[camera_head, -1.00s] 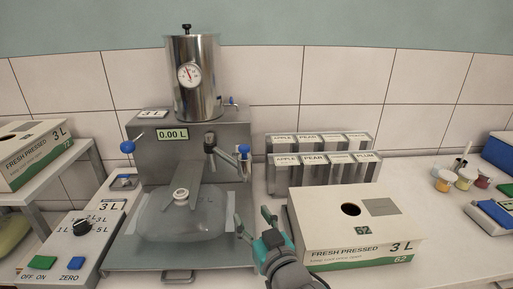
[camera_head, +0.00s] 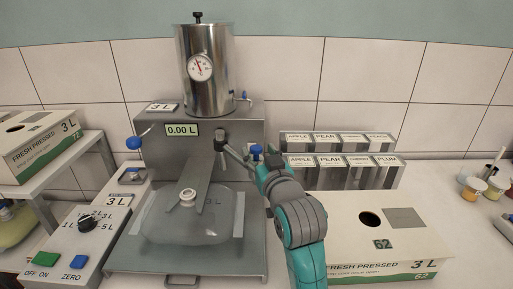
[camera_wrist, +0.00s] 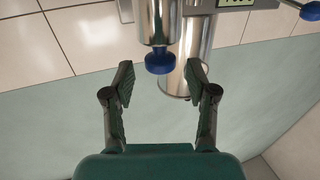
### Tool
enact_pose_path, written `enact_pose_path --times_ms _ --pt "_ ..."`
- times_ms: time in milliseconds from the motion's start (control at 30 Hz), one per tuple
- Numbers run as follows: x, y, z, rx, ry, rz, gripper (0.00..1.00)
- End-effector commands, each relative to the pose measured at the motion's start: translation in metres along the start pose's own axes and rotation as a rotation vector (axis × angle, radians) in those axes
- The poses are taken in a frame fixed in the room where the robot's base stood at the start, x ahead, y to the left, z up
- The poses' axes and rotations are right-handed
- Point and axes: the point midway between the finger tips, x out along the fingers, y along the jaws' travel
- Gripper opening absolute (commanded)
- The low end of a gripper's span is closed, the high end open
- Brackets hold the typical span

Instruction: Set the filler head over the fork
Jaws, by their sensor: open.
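The filler head (camera_head: 236,156) is a metal swing arm on the machine's front, turned to the right, with a blue knob (camera_head: 256,150) at its end. The fork (camera_head: 196,180) is the sloping grey bracket at the machine's middle; a clear bag's white neck (camera_head: 188,195) sits at its lower end. The filler head is right of the fork, not above it. My gripper (camera_head: 262,166) is open at the blue knob. In the wrist view, the blue knob (camera_wrist: 159,62) shows between the fingertips of my gripper (camera_wrist: 160,80), with a metal cylinder (camera_wrist: 157,20) joined to it. Contact is not visible.
A steel tank (camera_head: 207,70) with a dial stands on top of the machine. A control box (camera_head: 85,230) with buttons is at left. A 3 L carton (camera_head: 385,238) and labelled flavour boxes (camera_head: 340,160) stand at right, close to my arm.

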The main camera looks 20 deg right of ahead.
Motion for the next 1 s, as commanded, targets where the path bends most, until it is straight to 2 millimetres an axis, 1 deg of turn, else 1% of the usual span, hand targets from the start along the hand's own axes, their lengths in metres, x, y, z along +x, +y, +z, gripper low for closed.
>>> enact_pose_path --times_ms 33,100,233,400,600,667,700,767,800,833,1000 --pt "0.008 0.000 -0.001 0.000 0.001 0.000 0.57" --pt "0.016 0.000 0.000 0.000 0.000 0.000 0.57" --pt "0.026 0.000 0.000 0.000 0.000 0.000 0.57" --pt "0.030 0.000 0.000 0.000 0.001 0.000 0.57" --pt "0.030 0.000 0.000 0.000 0.001 0.000 0.57" --pt "0.030 0.000 0.000 0.000 0.001 0.000 0.42" --pt "0.030 0.000 0.000 0.000 0.001 0.000 0.32" --pt "0.030 0.000 0.000 0.000 0.001 0.000 0.17" --pt "0.030 0.000 0.000 0.000 0.001 0.000 0.07" --pt "0.030 0.000 0.000 0.000 0.001 0.000 0.00" --pt "0.030 0.000 0.000 0.000 0.001 0.000 0.00"
